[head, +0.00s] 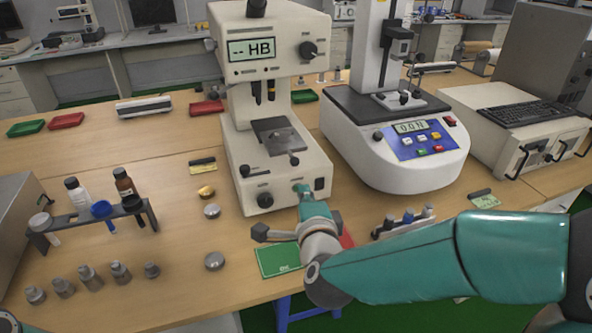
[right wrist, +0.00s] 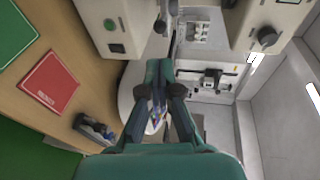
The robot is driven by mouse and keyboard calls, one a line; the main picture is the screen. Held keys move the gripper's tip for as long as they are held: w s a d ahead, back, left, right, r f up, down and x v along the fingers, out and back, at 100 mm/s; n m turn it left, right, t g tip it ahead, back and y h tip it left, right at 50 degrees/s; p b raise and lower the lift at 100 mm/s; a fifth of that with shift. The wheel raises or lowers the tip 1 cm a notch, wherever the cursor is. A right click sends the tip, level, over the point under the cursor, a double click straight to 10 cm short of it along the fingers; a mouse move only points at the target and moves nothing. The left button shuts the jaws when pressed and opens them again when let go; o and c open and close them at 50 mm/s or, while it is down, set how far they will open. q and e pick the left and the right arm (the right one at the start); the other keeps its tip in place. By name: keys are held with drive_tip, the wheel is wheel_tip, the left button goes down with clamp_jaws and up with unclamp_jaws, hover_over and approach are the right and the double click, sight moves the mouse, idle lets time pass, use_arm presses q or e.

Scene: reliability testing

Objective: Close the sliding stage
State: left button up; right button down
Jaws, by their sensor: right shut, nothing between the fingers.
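The hardness tester (head: 278,95) stands at the centre of the table, its screen reading HB. Its dark grey stage plate (head: 277,135) lies under the two indenters, with a small handle (head: 270,166) at its front. I cannot tell how far out the stage sits. My right gripper (head: 305,194) is at the front panel of the tester, below and right of the stage. In the right wrist view the gripper (right wrist: 166,70) is shut and empty. The tester's front (right wrist: 112,30) shows there to its upper left; I cannot tell whether they touch. My left gripper is not in view.
A force tester (head: 395,140) stands close on the right. A green card (head: 278,261) and a red card (head: 346,238) lie near my right wrist. A vial rack (head: 72,226) and several metal weights stand at the left. Small metal discs (head: 213,261) lie left of the tester.

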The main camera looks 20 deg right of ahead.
sight(296, 165)
use_arm(q)
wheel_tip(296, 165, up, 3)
drive_tip(key=p, duration=0.2)
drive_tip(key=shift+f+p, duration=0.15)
drive_tip(key=shift+p, duration=0.15)
use_arm(e)
drive_tip(key=x, duration=1.2)
drive_tip(key=shift+w+a+f, duration=0.1)
